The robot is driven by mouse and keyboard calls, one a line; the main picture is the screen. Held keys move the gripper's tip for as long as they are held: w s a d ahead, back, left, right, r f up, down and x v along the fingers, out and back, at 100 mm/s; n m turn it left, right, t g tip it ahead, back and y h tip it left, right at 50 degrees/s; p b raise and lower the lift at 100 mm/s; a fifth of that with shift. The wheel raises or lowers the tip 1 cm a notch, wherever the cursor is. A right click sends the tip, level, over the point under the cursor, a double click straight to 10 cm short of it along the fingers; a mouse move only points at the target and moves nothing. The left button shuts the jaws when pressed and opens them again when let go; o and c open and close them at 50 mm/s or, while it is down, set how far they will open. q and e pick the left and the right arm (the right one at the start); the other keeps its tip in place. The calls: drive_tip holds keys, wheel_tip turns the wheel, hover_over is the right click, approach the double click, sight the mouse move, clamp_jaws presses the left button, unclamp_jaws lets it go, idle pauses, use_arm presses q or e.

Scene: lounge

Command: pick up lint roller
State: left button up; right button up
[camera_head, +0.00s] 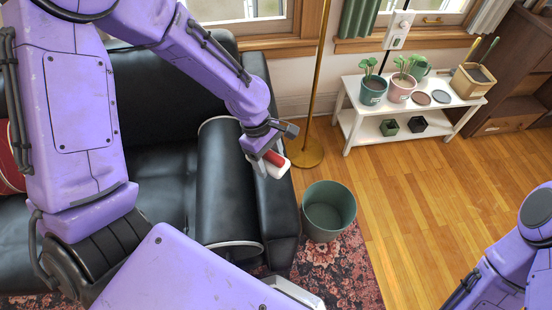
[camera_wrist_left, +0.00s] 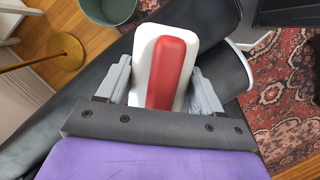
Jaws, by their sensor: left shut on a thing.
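The lint roller, white with a red strip, shows at my left gripper (camera_head: 258,163) in the head view, above the sofa's right armrest. In the left wrist view the lint roller (camera_wrist_left: 146,50) lies between the two grey fingers of the left gripper (camera_wrist_left: 160,85). The left gripper is shut on it, and the red strip (camera_wrist_left: 170,72) faces the camera. The gripper covers part of the roller. My right arm (camera_head: 510,265) shows at the lower right of the head view, but its gripper fingers are out of view.
The black sofa (camera_head: 150,165) with a dark bolster (camera_head: 228,190) lies below the left arm. A green bin (camera_head: 329,211) stands on the floor right of the armrest. A lamp pole (camera_head: 316,90) rises behind. A white plant shelf (camera_head: 400,105) stands back right. Wooden floor between is clear.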

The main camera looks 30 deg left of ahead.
use_arm(q)
drive_tip(key=s+r+p, duration=0.5)
drive_tip(key=s, duration=0.5)
drive_tip(key=shift+a+r, duration=0.2)
drive_tip(key=shift+s, duration=0.1)
